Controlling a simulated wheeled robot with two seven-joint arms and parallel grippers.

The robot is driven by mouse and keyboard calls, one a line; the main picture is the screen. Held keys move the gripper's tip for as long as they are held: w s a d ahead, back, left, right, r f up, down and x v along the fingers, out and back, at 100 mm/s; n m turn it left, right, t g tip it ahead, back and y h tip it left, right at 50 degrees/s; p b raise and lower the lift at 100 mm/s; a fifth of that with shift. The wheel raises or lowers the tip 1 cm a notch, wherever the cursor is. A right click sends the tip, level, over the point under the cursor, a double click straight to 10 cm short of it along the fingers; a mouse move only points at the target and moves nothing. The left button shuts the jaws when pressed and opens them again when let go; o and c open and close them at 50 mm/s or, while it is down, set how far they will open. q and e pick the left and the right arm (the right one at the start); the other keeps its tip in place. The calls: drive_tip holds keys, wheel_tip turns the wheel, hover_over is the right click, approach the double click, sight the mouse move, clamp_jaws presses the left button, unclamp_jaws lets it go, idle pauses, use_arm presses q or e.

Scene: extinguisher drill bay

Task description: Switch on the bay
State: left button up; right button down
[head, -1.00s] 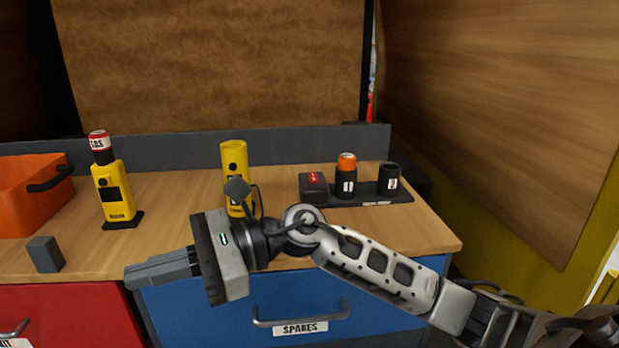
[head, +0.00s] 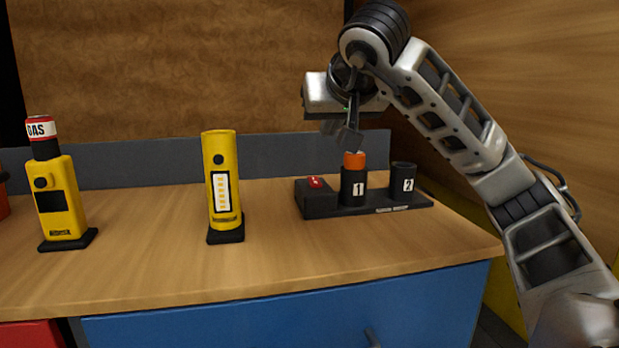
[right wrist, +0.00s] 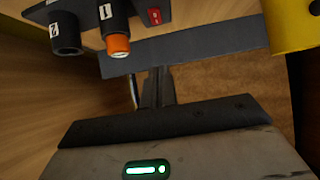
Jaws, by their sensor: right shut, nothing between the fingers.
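Socket 1 (head: 350,190) holds an orange-topped cylinder (head: 354,159); socket 2 (head: 404,180) looks empty. The right wrist view also shows the switch (right wrist: 154,16), the orange top (right wrist: 117,45) and both sockets. My right gripper (head: 336,125) is above and behind the bay, apart from it. Its shut, empty fingers show in the right wrist view (right wrist: 157,82); in the head view they are largely hidden. I cannot read the switch position. My left gripper is out of view.
A yellow gas detector with a red-and-white GAS cylinder on top (head: 60,205) stands farther left. A low grey upstand (head: 270,158) runs behind. The bench front (head: 270,275) is clear.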

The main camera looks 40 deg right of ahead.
drive_tip(key=b, duration=0.2)
hover_over(317, 183)
drive_tip(key=f, duration=0.6)
drive_tip(key=shift+s+a, duration=0.25)
drive_tip(key=shift+s, duration=0.15)
drive_tip(key=shift+w+d+f+b, duration=0.1)
drive_tip(key=shift+w+f+b, duration=0.1)
drive_tip(key=shift+f, duration=0.4)
drive_tip(key=shift+w+d+f+b, duration=0.1)
drive_tip(key=shift+f+b, duration=0.05)
drive_tip(key=shift+f, duration=0.4)
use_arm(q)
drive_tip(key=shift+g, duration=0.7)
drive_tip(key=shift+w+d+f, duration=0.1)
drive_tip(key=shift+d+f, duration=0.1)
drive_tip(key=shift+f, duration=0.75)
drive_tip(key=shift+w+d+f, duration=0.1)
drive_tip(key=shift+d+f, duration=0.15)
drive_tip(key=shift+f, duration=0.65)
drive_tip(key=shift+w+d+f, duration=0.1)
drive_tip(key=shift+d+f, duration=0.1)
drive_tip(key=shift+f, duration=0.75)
use_arm(e)
drive_tip(key=shift+w+f, duration=0.1)
drive_tip(key=shift+f, duration=0.65)
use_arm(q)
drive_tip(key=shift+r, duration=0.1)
